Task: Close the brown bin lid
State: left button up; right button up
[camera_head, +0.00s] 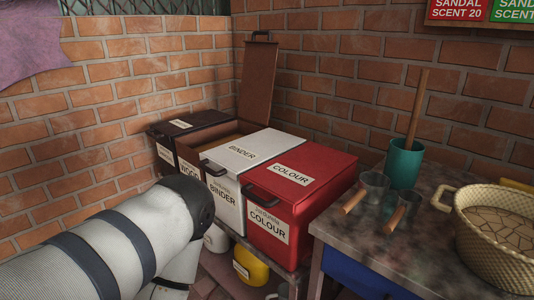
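The brown bin (190,156) stands between the dark bin and the white bin. Its front label is partly hidden behind my arm. Its brown lid (257,82) is open and stands upright near the wall corner, with a dark handle (261,37) at its top edge. The bin's open top shows just in front of the lid. My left arm comes in from the lower left and bends downward in front of the bins. Its gripper is outside the picture. My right arm and gripper are not in view either.
A dark closed bin (182,124) stands left; white BINDER (254,146) and red COLOUR (309,177) bins stand right, closed. A table (362,238) holds metal scoops (374,188), a green cup (404,163) with a stick, and a basket (497,262). Brick walls close the back.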

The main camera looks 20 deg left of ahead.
aim_at(260, 59)
jog(key=i+j+u, duration=0.1)
jog(key=j+u, duration=0.15)
jog(key=i+j+u, duration=0.25)
jog(key=j, duration=0.2)
jog(key=j+u, duration=0.3)
